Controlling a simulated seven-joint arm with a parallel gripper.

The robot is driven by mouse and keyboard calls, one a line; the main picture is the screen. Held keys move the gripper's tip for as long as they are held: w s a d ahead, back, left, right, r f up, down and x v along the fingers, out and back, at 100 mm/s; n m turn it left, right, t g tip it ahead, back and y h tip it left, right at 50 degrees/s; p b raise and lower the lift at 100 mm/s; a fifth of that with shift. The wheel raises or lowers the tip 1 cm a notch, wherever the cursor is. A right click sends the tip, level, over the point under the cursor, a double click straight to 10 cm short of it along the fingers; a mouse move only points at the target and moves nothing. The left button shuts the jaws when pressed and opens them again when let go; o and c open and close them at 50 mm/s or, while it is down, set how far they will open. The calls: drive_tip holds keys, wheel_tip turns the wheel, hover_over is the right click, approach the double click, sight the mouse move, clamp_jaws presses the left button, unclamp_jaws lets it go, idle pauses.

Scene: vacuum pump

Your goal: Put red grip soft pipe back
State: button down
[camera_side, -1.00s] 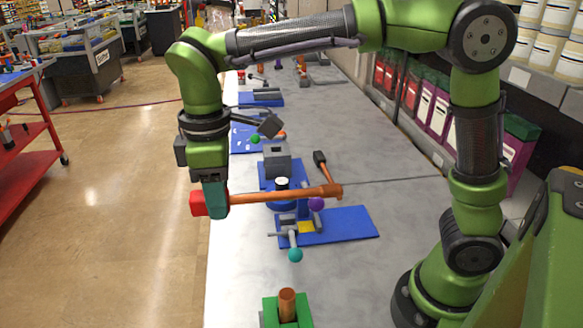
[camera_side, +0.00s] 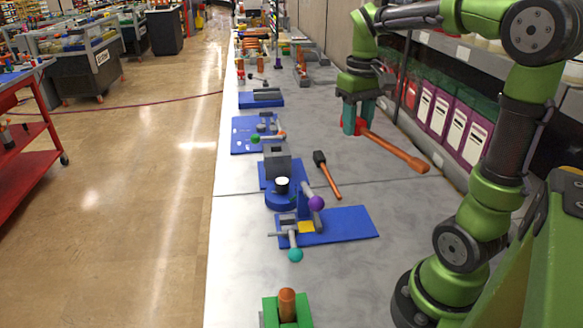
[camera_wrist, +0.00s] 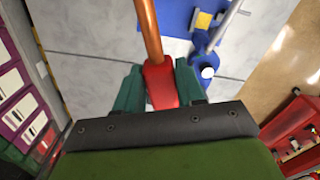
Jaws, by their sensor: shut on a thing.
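The soft pipe is copper-orange (camera_side: 398,151) with a red grip. My gripper (camera_side: 355,124) has teal fingers and is shut on the red grip, high above the right side of the table. The pipe sticks out to the right and slopes down, clear of everything. In the wrist view the red grip (camera_wrist: 161,84) sits between the two fingers (camera_wrist: 160,92) and the copper pipe (camera_wrist: 149,30) runs toward the top edge. A copper-coloured piece (camera_side: 287,301) stands in a green holder (camera_side: 270,311) at the table's front.
A blue-based fixture (camera_side: 345,226) with purple and teal knobs stands mid-table, a grey vise (camera_side: 277,163) behind it. The grey table (camera_side: 360,270) is bare at front right. Shelves with binders (camera_side: 452,125) border the right.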

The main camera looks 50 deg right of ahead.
drive_tip(key=s+d+m, duration=0.4)
drive_tip(key=s+d, duration=0.2)
drive_tip(key=s, duration=0.2)
drive_tip(key=f, duration=1.3)
drive_tip(key=w+f, duration=0.1)
drive_tip(key=f, duration=0.6)
hover_over(360, 182)
drive_tip(key=shift+f, duration=2.5)
drive_tip(key=shift+f, duration=0.15)
drive_tip(key=c, duration=0.7)
unclamp_jaws()
drive_tip(key=shift+a, duration=0.1)
